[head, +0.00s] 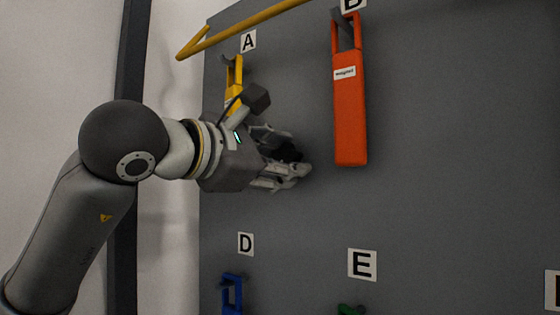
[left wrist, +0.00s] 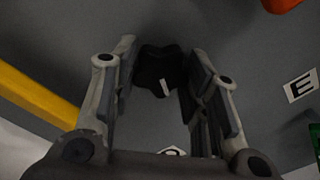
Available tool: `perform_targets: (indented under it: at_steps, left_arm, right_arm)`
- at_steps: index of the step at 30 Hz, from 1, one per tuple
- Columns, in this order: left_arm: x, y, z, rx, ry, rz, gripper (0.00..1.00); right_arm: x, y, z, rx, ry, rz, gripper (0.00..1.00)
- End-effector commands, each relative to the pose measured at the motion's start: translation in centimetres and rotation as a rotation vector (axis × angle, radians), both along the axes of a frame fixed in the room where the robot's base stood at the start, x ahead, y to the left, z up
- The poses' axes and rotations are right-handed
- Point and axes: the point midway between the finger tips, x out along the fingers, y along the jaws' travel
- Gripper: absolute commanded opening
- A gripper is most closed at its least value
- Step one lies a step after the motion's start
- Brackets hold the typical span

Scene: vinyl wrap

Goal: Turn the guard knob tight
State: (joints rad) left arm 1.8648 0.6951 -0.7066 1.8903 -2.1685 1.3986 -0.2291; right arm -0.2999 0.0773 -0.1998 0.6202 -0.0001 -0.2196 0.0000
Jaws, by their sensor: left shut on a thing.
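The guard knob (left wrist: 158,72) is black and lobed, with a white mark on it, and sits against the grey board. In the left wrist view it lies between the two fingers of my left gripper (left wrist: 163,66). In the head view my left gripper (head: 290,160) reaches in from the left and is shut on the knob, which shows only as a dark patch (head: 287,150) between the fingers. The fingers hide most of it there. My right gripper is in neither view.
A yellow tool (head: 235,75) hangs under label A, partly behind my gripper. An orange tool (head: 350,110) hangs just right of the fingers. A yellow bar (head: 250,22) crosses the top. Blue (head: 231,293) and green (head: 350,310) items hang below. The board between is bare.

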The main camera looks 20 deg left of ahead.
Motion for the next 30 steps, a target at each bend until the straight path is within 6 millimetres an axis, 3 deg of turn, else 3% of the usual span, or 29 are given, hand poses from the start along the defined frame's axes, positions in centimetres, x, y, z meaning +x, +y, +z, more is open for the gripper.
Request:
perform_targets:
  at_steps: [30]
  left_arm:
    - [0.0, 0.0, 0.3, 0.876, -0.320, -0.002, 0.18]
  right_arm:
    - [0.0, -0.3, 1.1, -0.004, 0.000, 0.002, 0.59]
